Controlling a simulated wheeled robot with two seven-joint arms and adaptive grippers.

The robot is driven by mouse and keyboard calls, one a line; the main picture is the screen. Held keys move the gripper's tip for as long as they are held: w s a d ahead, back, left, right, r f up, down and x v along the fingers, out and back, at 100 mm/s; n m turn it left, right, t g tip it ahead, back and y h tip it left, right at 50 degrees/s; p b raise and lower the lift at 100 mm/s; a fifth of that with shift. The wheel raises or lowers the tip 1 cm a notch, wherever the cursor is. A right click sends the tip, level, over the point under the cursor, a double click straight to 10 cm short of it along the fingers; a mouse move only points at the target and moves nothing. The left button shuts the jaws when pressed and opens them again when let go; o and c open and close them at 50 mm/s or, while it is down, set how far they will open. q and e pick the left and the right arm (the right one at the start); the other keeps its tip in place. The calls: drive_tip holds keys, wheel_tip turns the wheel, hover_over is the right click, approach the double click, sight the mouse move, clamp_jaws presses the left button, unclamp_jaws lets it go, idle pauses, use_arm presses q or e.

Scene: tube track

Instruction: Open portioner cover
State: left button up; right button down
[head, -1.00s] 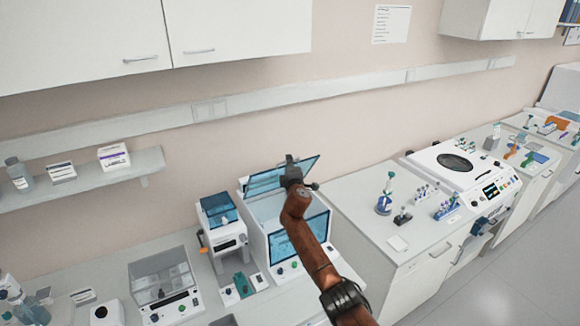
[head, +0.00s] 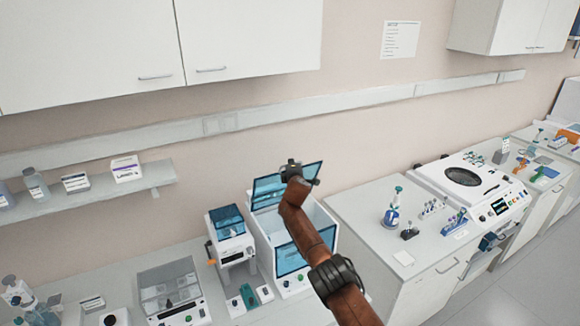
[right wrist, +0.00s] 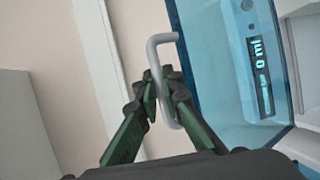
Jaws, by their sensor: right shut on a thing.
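The portioner (head: 264,229) is a white box-shaped machine on the bench with a blue screen on its front. Its blue-tinted see-through cover (head: 268,190) is raised and stands tilted at the back, with the white inside showing below. My right gripper (head: 293,172) is at the cover's upper edge. In the right wrist view, the right gripper (right wrist: 160,97) is shut on the grey bar handle (right wrist: 154,52), beside the blue cover (right wrist: 200,60). My forearm hides part of the portioner's front. My left gripper is not in view.
A smaller machine with a blue top (head: 229,222) stands close on the left, and a clear-lidded device (head: 170,285) farther left. A lower white counter (head: 345,212) with small tools is on the right. A wall shelf (head: 95,199) and upper cabinets (head: 250,35) are above.

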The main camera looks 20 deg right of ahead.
drive_tip(key=shift+w+r, duration=0.1)
drive_tip(key=shift+w, duration=0.05)
idle(0.4)
drive_tip(key=c, duration=2)
unclamp_jaws()
drive_tip(key=shift+c, duration=0.2)
